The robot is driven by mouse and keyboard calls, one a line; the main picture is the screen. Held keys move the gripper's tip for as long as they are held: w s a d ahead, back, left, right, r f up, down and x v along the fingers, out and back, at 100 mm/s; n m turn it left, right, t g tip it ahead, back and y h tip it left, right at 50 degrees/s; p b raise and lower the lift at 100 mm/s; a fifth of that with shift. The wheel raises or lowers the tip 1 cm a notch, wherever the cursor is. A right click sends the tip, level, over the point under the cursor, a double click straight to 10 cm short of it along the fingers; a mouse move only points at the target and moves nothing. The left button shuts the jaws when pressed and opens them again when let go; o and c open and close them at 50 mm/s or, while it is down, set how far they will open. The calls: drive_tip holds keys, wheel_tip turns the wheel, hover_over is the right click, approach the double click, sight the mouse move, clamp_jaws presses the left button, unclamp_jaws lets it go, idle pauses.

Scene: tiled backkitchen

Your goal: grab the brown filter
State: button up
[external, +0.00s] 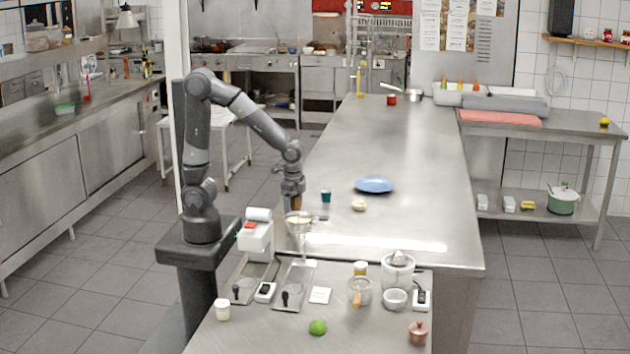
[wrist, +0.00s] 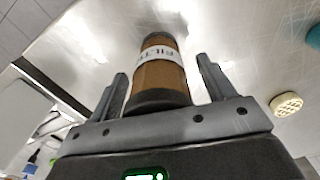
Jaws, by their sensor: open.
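The brown filter (wrist: 160,75) is a brown cylinder with dark ends and a white lettered label. In the wrist view it stands between the two fingers of my gripper (wrist: 162,72), with clear gaps on both sides. The fingers are open and do not visibly touch it. In the external view my gripper (external: 292,190) is low over the near left part of the steel counter, and a small brown part of the filter (external: 297,203) shows at its fingers. The rest is hidden by the gripper and the things in front.
A metal funnel-like bowl (external: 299,219) stands close in front of my gripper. A teal cup (external: 326,196), a round beige item (external: 358,205) and a blue plate (external: 375,185) are to the right. The long counter (external: 390,135) behind is mostly clear.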

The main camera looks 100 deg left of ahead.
drive_tip(key=c, duration=1.1)
drive_tip(key=shift+r, duration=0.15)
